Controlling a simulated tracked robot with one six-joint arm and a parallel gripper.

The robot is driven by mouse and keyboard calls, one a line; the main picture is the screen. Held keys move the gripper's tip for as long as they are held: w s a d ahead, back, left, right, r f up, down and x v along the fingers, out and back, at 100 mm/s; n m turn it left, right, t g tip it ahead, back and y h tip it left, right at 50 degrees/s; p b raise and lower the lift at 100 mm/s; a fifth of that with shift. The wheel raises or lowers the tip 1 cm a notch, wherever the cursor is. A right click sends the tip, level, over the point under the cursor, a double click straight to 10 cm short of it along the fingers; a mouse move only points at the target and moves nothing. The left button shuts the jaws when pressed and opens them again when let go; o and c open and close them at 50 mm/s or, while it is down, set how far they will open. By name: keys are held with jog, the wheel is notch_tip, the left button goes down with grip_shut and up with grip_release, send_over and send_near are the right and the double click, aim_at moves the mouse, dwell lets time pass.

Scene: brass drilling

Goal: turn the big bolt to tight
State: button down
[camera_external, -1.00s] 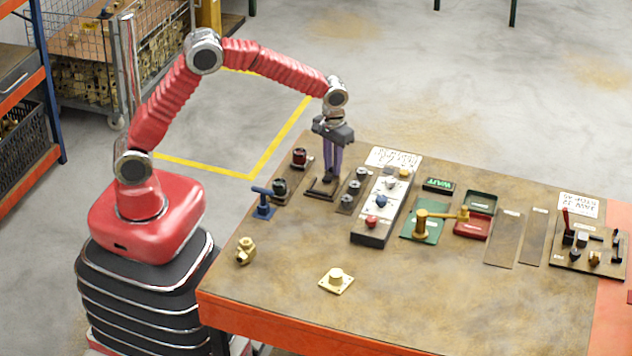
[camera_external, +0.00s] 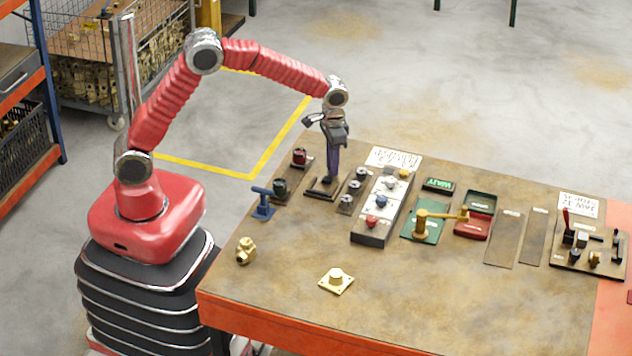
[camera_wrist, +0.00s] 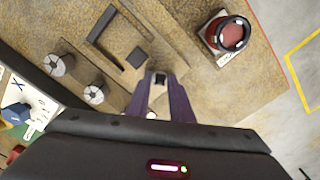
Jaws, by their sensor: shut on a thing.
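My gripper (camera_external: 329,180) points straight down over a brown board (camera_external: 313,192) at the back left of the bench. In the wrist view its purple fingers (camera_wrist: 161,80) are shut on a small dark square head, which I take for the big bolt (camera_wrist: 160,79). The fingers hide most of it, and its thread and how tight it sits do not show. A dark L-shaped bar (camera_wrist: 103,25) and a small dark square block (camera_wrist: 137,57) lie beside it on the same board.
A red round knob (camera_wrist: 231,34) stands on the neighbouring board. Silver knobs (camera_wrist: 60,64) stand on the other side. A blue T-handle (camera_external: 263,203) and brass fitting (camera_external: 245,250) are nearer the robot. The bench front (camera_external: 430,305) is mostly clear.

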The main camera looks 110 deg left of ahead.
jog(key=shift+w, duration=0.1)
jog(key=c, duration=1.6)
grip_release()
jog(key=shift+o, duration=0.2)
notch_tip(320, 180, up, 14)
jog(key=shift+f, duration=0.15)
